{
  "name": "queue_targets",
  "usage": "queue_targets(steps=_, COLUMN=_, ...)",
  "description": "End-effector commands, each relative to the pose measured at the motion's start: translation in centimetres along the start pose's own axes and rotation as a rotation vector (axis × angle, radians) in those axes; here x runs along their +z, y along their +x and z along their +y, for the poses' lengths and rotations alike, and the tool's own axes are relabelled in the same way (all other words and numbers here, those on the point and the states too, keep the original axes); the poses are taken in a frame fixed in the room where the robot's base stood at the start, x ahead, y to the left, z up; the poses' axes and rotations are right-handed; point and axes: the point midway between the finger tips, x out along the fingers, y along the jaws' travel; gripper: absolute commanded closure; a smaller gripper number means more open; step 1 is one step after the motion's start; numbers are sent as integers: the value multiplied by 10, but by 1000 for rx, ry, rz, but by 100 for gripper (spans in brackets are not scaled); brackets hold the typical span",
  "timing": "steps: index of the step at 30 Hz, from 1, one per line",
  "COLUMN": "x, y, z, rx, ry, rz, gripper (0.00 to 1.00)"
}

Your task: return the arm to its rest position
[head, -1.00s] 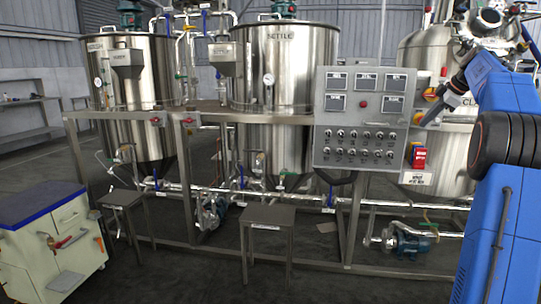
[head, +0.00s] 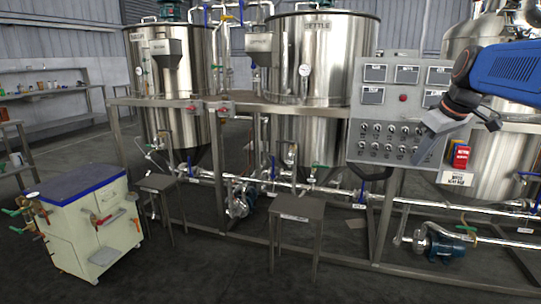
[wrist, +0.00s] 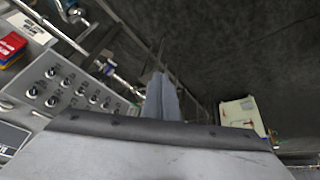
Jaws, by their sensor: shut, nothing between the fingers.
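My arm, with its blue link (head: 505,68), reaches in from the right of the head view, in front of the control panel (head: 400,105). My gripper (head: 422,160) hangs below the dark wrist and points down, overlapping the panel's lower right in the picture. In the wrist view the grey fingers (wrist: 162,97) lie together, with nothing seen between them. The gap between my gripper and the panel cannot be told.
Steel tanks (head: 175,95) stand in a metal frame behind the panel. A small table (head: 300,212) and a blue-topped cart (head: 95,235) stand in front. The floor in the foreground is clear.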

Motion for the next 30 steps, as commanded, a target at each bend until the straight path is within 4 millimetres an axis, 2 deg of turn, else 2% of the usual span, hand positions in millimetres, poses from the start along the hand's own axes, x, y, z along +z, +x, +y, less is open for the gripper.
queue_targets(steps=1, x=12, y=1, z=-21, rx=2, ry=20, rz=-5, gripper=100)
queue_targets(steps=6, x=56, y=12, z=-77, rx=13, ry=108, rz=-28, gripper=100)
queue_targets(steps=11, x=102, y=26, z=-124, rx=27, ry=188, rz=-43, gripper=100)
queue_targets(steps=18, x=180, y=54, z=-186, rx=51, ry=300, rz=-57, gripper=100)
queue_targets(steps=24, x=241, y=80, z=-223, rx=71, ry=379, rz=-61, gripper=100)
queue_targets(steps=27, x=261, y=90, z=-234, rx=76, ry=406, rz=-60, gripper=100)
queue_targets(steps=30, x=273, y=96, z=-239, rx=81, ry=423, rz=-60, gripper=100)
